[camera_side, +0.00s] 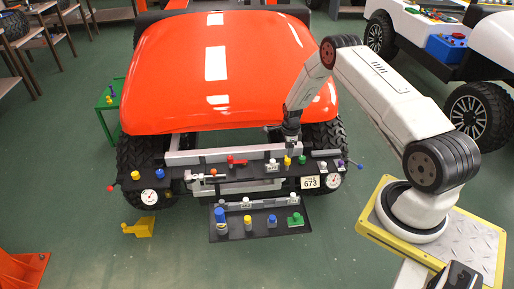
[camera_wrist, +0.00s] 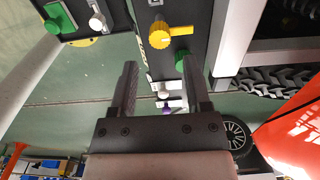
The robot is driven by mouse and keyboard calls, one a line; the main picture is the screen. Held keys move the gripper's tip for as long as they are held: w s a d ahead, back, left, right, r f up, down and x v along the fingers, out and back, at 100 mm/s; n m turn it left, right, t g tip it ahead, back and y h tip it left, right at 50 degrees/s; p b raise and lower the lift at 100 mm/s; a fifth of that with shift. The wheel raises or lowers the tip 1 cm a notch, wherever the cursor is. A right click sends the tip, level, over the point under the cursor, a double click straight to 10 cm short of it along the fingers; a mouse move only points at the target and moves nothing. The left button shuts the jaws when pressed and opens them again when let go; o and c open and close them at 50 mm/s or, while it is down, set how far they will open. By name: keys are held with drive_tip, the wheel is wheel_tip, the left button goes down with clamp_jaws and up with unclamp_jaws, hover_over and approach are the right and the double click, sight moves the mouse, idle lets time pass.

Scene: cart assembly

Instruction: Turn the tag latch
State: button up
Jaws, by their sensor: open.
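The white tag plate marked 673 (camera_side: 310,182) is on the front of the dark panel below the red hood. I cannot tell for certain which small fitting is its latch; a white knob (camera_side: 323,165) and a purple one (camera_side: 340,163) sit just above and right of the tag. My gripper (camera_side: 290,143) is above the panel's right part, near a yellow knob (camera_side: 287,160) and a green knob (camera_side: 302,159). In the wrist view my gripper (camera_wrist: 158,65) is open and empty, with a white knob (camera_wrist: 163,91) showing between its fingers.
A dark tray (camera_side: 262,232) with several coloured pegs hangs below the panel. The red hood (camera_side: 230,70) rises close behind my gripper, and a tyre (camera_side: 330,140) is to its right. A lever with a blue ball (camera_side: 359,165) sticks out right. Open floor lies in front.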

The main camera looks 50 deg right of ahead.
sight(287, 160)
wheel_tip(287, 160, down, 6)
drive_tip(key=shift+r, duration=0.2)
drive_tip(key=c, duration=0.7)
drive_tip(key=n, duration=0.4)
drive_tip(key=shift+n, duration=0.3)
drive_tip(key=n, duration=0.4)
drive_tip(key=shift+r, duration=0.1)
drive_tip(key=n, duration=0.9)
drive_tip(key=shift+w, duration=0.1)
drive_tip(key=o, duration=0.9)
drive_tip(key=shift+o, duration=0.2)
drive_tip(key=shift+r, duration=0.1)
